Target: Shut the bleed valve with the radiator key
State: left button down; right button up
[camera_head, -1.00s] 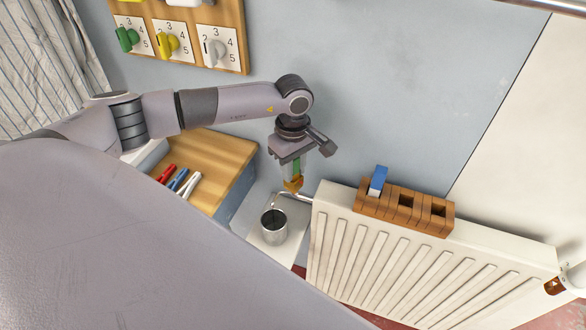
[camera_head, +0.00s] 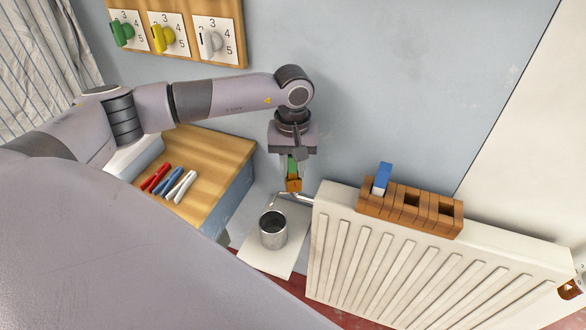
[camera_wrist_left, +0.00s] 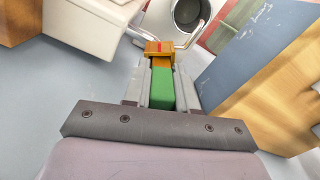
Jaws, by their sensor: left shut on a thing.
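My left gripper (camera_head: 293,168) is shut on the radiator key, seen by its green handle (camera_wrist_left: 161,88) and brass-coloured socket end (camera_head: 294,186). The key points down at the upper left corner of the white radiator (camera_head: 340,240). The socket end is at the thin metal spout (camera_head: 280,196) by that corner, where the bleed valve would be. The valve itself is hidden behind the key, and I cannot tell whether the socket sits on it. In the left wrist view the socket end (camera_wrist_left: 158,48) lies close to the pipework. My right gripper is not in view.
A metal cup (camera_head: 273,230) stands on a pale shelf (camera_head: 262,261) below the spout. A wooden rack (camera_head: 408,211) with a blue block sits on the radiator. Red, blue and white pens (camera_head: 172,182) lie on a wooden bench at left. Numbered dials (camera_head: 170,37) hang behind.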

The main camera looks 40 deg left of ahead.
pick_arm(q)
jog(key=m+b, duration=0.2)
jog(key=m, duration=0.3)
jog(key=shift+a+f, duration=0.15)
jog(key=c, duration=0.8)
grip_release()
jog(key=shift+s+m, duration=0.1)
jog(key=shift+m, duration=0.2)
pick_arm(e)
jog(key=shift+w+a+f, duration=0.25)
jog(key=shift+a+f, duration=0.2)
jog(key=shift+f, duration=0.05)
pick_arm(q)
jog(key=shift+r, duration=0.2)
notch_tip(320, 180, up, 7)
jog(key=shift+r, duration=0.1)
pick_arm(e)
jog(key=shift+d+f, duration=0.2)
